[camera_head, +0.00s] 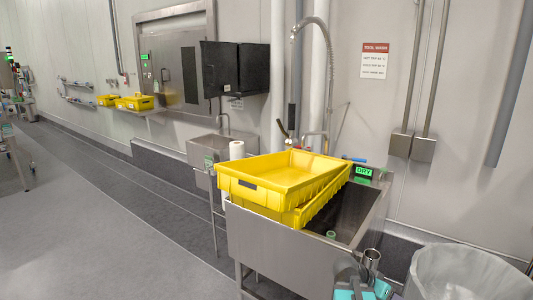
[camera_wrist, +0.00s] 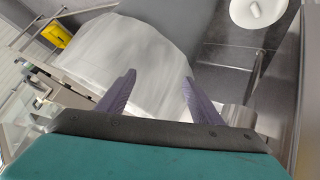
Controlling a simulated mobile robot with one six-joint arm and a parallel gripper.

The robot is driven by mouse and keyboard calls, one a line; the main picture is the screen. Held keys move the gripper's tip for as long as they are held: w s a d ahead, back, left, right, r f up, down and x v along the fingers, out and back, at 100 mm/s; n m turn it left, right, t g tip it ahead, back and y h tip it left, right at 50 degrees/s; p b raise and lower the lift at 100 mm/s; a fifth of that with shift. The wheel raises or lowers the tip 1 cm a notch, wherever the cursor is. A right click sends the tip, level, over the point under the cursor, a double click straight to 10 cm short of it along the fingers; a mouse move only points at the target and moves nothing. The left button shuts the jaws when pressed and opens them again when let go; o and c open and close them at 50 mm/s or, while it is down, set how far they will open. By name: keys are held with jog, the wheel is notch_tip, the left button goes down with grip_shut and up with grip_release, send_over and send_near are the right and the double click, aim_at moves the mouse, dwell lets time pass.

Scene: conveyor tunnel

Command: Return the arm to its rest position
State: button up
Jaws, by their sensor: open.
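My gripper (camera_wrist: 158,78) shows in the wrist view with its two purple fingers spread apart and nothing between them. Beyond the fingers is a pale, crinkled surface that looks like a bin liner (camera_wrist: 130,45); I cannot tell how far away it is. In the head view, teal and grey parts at the bottom edge, right of centre, look like my own arm. The gripper's fingers cannot be made out there.
Two stacked yellow crates (camera_head: 285,170) sit tilted on the steel sink (camera_head: 280,255). A lined waste bin (camera_head: 470,272) stands at the lower right. A paper roll (camera_head: 237,150) stands behind the crates. Floor at left (camera_head: 90,235) is clear.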

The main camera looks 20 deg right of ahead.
jog(key=s+a+f+n+y+p, duration=0.3)
jog(key=a+f+n, duration=0.2)
jog(key=a+f, duration=1.3)
jog(key=s+a+f+n+g+y, duration=0.1)
jog(key=s+a+f+n+y, duration=0.1)
jog(key=a, duration=0.5)
jog(key=s+a+f+n+g+y+p, duration=0.1)
jog(key=s+a+f+n+y, duration=0.1)
jog(key=s+a+f+n, duration=0.2)
jog(key=s+a+f+n+g+y+p, duration=0.1)
jog(key=s+a+f+n+g+y, duration=0.1)
jog(key=s+a+f, duration=0.5)
jog(key=s+a+n, duration=0.1)
jog(key=s+a, duration=0.2)
jog(key=shift+s+a+f+y, duration=0.2)
jog(key=shift+a+f+y, duration=0.1)
jog(key=shift+f+y, duration=0.1)
